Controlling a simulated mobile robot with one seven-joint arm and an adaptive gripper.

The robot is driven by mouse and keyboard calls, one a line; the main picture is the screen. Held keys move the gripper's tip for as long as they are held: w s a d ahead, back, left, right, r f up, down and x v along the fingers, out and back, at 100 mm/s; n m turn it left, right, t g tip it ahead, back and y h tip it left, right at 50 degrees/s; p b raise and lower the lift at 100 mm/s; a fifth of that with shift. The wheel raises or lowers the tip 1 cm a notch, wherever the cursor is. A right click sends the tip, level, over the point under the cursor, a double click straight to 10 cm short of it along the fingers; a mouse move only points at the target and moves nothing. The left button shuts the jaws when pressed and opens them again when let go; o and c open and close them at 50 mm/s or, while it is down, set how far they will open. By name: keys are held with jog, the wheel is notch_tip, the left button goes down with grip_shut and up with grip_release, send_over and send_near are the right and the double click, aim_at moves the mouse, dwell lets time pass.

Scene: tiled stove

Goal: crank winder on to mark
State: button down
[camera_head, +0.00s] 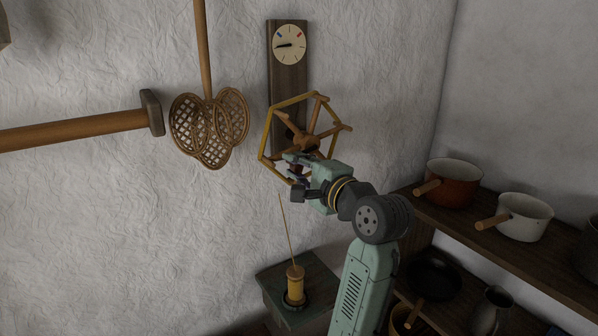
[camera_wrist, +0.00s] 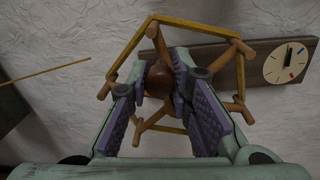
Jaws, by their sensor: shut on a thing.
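The winder (camera_head: 320,97) is a hexagonal wooden frame with spokes, mounted on a dark upright board (camera_head: 289,78) on the wall. It also shows in the wrist view (camera_wrist: 214,31). A round cream dial (camera_head: 290,44) sits at the board's top. Its black hand points left and slightly down; a blue mark lies at its upper left and a red mark at its upper right. My gripper (camera_head: 297,168) is at the winder's lower front, shut on the reddish-brown crank knob (camera_wrist: 158,80), which is between its purple pads. The fingers partly hide the knob and hub.
A thread rises from a yellow spool (camera_head: 295,285) on a small green stand (camera_head: 315,310) below. A woven beater (camera_head: 209,128) and a mallet (camera_head: 80,132) are left of the winder. Pots (camera_head: 453,183) stand on shelves (camera_head: 520,255) at right.

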jog(key=shift+r+m, duration=0.2)
jog(key=shift+m, duration=0.1)
jog(key=c, duration=1.4)
grip_release()
jog(key=shift+s, duration=0.1)
jog(key=v, duration=1.1)
jog(key=shift+s+d+f, duration=0.1)
jog(key=shift+s+d, duration=0.15)
jog(key=shift+s, duration=0.05)
